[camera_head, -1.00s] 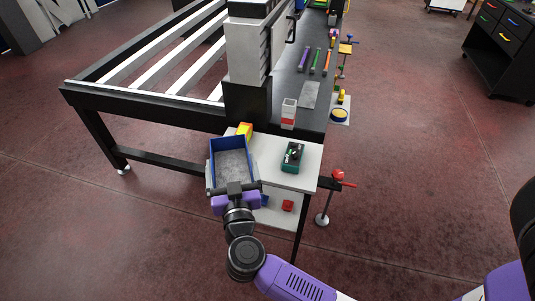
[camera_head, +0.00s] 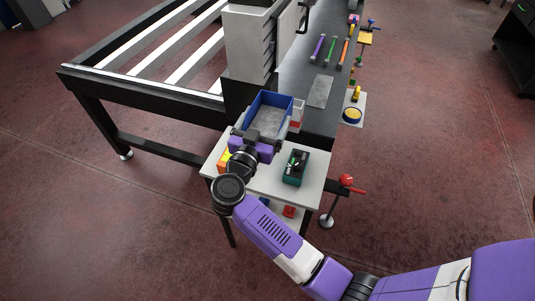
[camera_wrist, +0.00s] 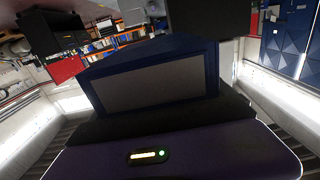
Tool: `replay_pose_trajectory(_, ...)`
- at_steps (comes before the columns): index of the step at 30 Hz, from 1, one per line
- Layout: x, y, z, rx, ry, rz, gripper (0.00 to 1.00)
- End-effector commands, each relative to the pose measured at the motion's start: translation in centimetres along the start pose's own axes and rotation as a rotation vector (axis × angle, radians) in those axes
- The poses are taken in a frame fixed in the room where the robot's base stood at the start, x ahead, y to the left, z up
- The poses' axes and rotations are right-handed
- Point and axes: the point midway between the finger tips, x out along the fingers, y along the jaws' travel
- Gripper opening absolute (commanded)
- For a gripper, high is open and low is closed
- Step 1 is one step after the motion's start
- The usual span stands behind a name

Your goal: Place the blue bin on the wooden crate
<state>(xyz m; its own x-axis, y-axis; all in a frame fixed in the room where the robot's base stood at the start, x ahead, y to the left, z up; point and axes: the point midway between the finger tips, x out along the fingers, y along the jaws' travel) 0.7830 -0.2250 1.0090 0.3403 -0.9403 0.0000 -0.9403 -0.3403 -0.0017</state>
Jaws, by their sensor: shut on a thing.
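The blue bin (camera_head: 267,121) has blue walls and a grey inside. It is held up over the back of the small white side table, close to the machine column. It also shows in the wrist view (camera_wrist: 150,88), where it fills the middle. My gripper (camera_head: 254,143), purple with dark fingers, is shut on the near wall of the bin. The bin looks roughly level. In the wrist view my gripper's purple body spans the bottom, and the fingertips are hard to make out. I cannot make out a wooden crate in these frames.
The white side table (camera_head: 260,190) carries a green and black device (camera_head: 295,168) and a yellow-orange item (camera_head: 224,158). The grey machine column (camera_head: 250,45) rises behind. A red-topped stand (camera_head: 341,190) is at right; open floor lies beyond.

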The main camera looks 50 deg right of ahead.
Motion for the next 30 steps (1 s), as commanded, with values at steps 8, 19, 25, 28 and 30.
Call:
replay_pose_trajectory(8,0.0,0.0,7.1,-0.005,-0.001,-0.002,0.39)
replay_pose_trajectory(19,0.0,0.0,11.6,0.001,0.000,-0.002,0.39)
replay_pose_trajectory(25,0.0,0.0,14.3,0.000,0.000,-0.001,0.39)
replay_pose_trajectory(28,0.0,0.0,15.0,0.001,0.000,-0.001,0.39)
replay_pose_trajectory(30,0.0,0.0,15.1,0.002,0.001,-0.002,0.39)
